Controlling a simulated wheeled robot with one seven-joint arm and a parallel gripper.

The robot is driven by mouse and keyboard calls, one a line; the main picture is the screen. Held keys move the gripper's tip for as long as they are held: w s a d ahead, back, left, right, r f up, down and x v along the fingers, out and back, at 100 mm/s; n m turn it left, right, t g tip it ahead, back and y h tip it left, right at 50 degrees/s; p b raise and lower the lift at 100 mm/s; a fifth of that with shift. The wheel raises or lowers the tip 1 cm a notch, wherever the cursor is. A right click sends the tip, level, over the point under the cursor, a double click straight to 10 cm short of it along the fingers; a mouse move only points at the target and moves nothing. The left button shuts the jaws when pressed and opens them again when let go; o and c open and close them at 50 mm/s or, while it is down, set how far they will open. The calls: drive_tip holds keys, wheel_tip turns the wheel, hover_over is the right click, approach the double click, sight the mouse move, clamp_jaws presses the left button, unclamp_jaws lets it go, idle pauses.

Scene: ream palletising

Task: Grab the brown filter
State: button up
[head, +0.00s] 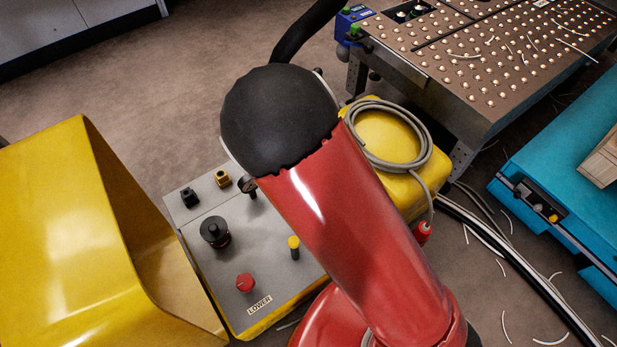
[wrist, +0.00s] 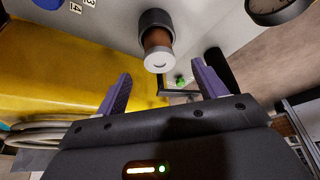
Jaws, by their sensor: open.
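The brown filter (wrist: 157,39) shows in the wrist view, upper middle. It is a short brown cylinder with a dark collar at its upper end and a pale round cap at its lower end, set against a light grey surface. My gripper (wrist: 161,68) is open, with a purple finger on each side of the filter's lower end in the picture. Gaps show between filter and fingers, and nothing is held. How far the fingertips are from it in depth I cannot tell. In the head view my red arm covers the middle, and neither gripper nor filter can be made out.
In the wrist view a round gauge (wrist: 277,8) is at upper right and a yellow surface (wrist: 50,75) at left. In the head view a grey control panel (head: 215,275) stands beside a yellow cover (head: 65,235). A ball-topped table (head: 480,70) and teal unit (head: 560,150) are right.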

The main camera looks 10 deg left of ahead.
drive_tip(key=x, duration=0.2)
drive_tip(key=b+x, duration=0.1)
drive_tip(key=x, duration=0.1)
drive_tip(key=b+x, duration=0.1)
drive_tip(key=x, duration=0.2)
drive_tip(key=shift+w+d+r, duration=0.1)
drive_tip(key=shift+w, duration=0.25)
drive_tip(key=shift+r, duration=0.1)
drive_tip(key=c, duration=1.3)
drive_tip(key=shift+o, duration=0.2)
